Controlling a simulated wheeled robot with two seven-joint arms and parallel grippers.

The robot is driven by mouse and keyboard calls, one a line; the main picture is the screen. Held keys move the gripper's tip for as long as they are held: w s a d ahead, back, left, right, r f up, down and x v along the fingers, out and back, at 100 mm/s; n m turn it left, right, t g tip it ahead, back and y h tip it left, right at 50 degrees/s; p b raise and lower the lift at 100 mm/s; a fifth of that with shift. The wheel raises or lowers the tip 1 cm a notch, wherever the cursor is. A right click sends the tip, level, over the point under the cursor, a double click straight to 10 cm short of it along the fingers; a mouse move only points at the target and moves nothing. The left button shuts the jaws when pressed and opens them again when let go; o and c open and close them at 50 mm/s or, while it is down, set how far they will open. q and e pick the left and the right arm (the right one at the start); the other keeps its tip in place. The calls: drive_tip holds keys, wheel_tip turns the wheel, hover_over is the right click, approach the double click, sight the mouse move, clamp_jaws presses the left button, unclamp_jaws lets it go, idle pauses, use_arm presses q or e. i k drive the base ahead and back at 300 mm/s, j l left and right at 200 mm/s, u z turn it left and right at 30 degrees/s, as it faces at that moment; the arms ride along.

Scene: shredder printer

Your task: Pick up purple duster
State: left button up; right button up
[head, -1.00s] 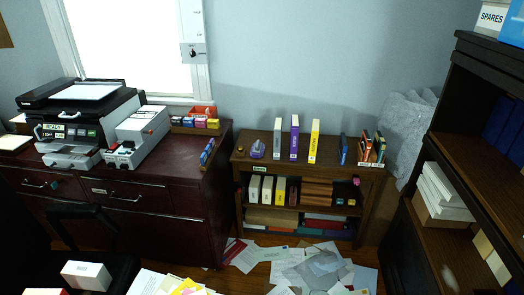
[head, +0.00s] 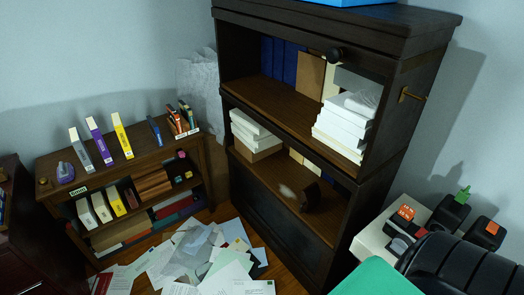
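A small purple-grey object (head: 65,172) sits on the left end of the low brown bookcase's top (head: 140,159), left of the upright books. It is too small to tell whether it is the purple duster. No thing in view is clearly a purple duster. Neither of my grippers is in view.
A tall dark cabinet (head: 290,225) stands in the middle with paper stacks (head: 345,122) on its shelves. Loose papers (head: 205,258) cover the floor before the bookcase. A black ribbed object (head: 460,268) and a green surface (head: 375,280) fill the lower right.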

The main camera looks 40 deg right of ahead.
sight(64, 171)
drive_tip(key=i+l+u, duration=0.1)
drive_tip(key=u, duration=0.35)
drive_tip(key=l+u, duration=0.15)
drive_tip(key=u, duration=0.3)
drive_tip(key=i+l+u, duration=0.1)
drive_tip(key=u, duration=0.3)
drive_tip(key=l+u, duration=0.2)
drive_tip(key=u, duration=0.25)
drive_tip(key=i+l+u, duration=0.15)
drive_tip(key=l+u, duration=0.3)
drive_tip(key=l, duration=0.2)
drive_tip(key=i+l+u, duration=0.1)
drive_tip(key=l+u, duration=0.3)
drive_tip(key=l, duration=0.25)
drive_tip(key=l+u, duration=0.45)
drive_tip(key=l, duration=0.25)
drive_tip(key=l+z, duration=0.35)
drive_tip(key=l, duration=0.55)
drive_tip(key=i, duration=0.05)
